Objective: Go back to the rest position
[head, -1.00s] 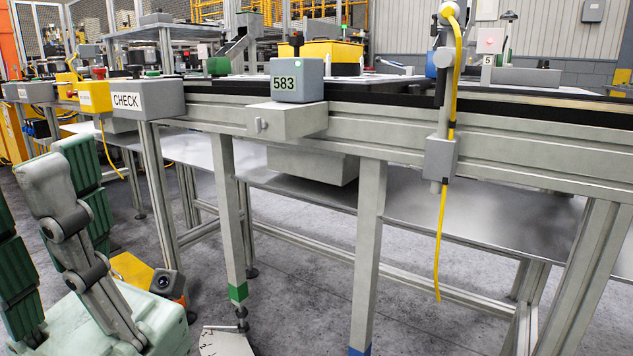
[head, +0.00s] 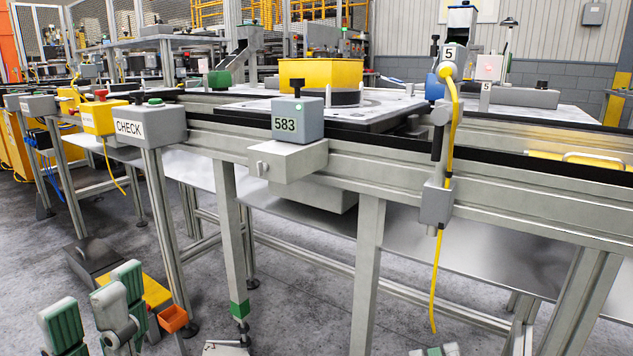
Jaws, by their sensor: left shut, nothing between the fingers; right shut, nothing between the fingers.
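My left gripper (head: 98,305) is at the lower left edge of the head view, with green pads and pale grey links. It is shut with nothing in it, low over the floor and apart from the workbench. Only the tips of my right gripper (head: 434,350) show at the bottom edge, right of centre. It is shut and empty, in front of the bench, and the rest of it is out of frame.
The conveyor bench (head: 400,165) runs across the view, with the 583 box (head: 297,120), CHECK box (head: 150,128) and hanging yellow cable (head: 437,270) on its front. A yellow bin (head: 320,73) stands behind. A dark and yellow item (head: 95,262) lies on the floor at left.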

